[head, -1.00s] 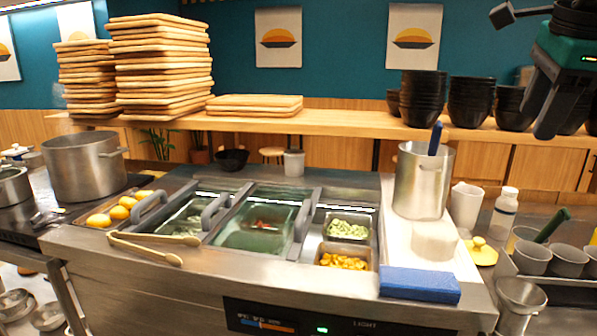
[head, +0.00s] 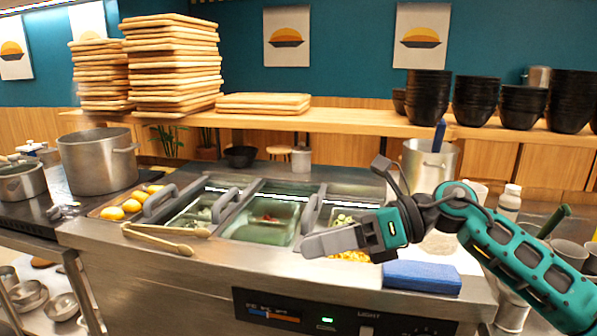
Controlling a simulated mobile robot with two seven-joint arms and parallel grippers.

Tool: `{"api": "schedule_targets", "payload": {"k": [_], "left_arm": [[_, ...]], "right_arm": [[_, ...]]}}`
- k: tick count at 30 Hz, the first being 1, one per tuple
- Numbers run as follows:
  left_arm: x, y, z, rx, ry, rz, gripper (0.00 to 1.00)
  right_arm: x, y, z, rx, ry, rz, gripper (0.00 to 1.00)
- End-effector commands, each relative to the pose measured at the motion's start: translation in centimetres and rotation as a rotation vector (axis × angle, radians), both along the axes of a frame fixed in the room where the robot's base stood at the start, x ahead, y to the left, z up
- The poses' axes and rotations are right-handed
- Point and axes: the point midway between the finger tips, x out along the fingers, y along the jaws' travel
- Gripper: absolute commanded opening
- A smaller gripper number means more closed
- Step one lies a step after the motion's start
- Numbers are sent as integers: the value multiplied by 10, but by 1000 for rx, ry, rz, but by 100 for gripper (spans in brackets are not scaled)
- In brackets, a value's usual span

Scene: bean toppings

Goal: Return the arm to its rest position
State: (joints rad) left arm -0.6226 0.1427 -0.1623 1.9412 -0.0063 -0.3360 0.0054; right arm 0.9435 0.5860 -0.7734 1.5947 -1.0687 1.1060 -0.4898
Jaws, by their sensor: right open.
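My right arm comes in from the right in the head view, teal and black. Its gripper (head: 343,204) is open and empty, above the right end of the topping counter. One finger points left over the toppings and the other points up near the steel pot. The arm hides part of the topping containers and the counter behind it. My left gripper is not in view.
The topping counter (head: 180,268) holds lidded bins, yellow toppings (head: 350,256) and tongs (head: 165,240). A blue block (head: 421,277) lies at its right front. A steel pot (head: 418,160) stands behind the arm. Stacked black bowls (head: 429,97) and wooden trays (head: 172,65) fill the shelf.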

Motion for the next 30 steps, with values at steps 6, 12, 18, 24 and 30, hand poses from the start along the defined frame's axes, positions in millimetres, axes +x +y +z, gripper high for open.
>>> {"api": "schedule_targets", "payload": {"k": [6, 12, 18, 24, 30], "left_arm": [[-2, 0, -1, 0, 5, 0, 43], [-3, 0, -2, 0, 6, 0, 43], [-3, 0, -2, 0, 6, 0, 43], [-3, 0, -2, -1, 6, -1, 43], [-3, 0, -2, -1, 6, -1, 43]], "right_arm": [[-11, 22, -17, 448, 447, -162, 55], [-1, 1, -53, 807, 902, -390, 55], [-2, -44, -132, 1119, 1383, -682, 55], [-45, -96, -242, 1390, 1857, -1037, 55], [-122, -130, -332, 1582, 2215, -1375, 55]]}}
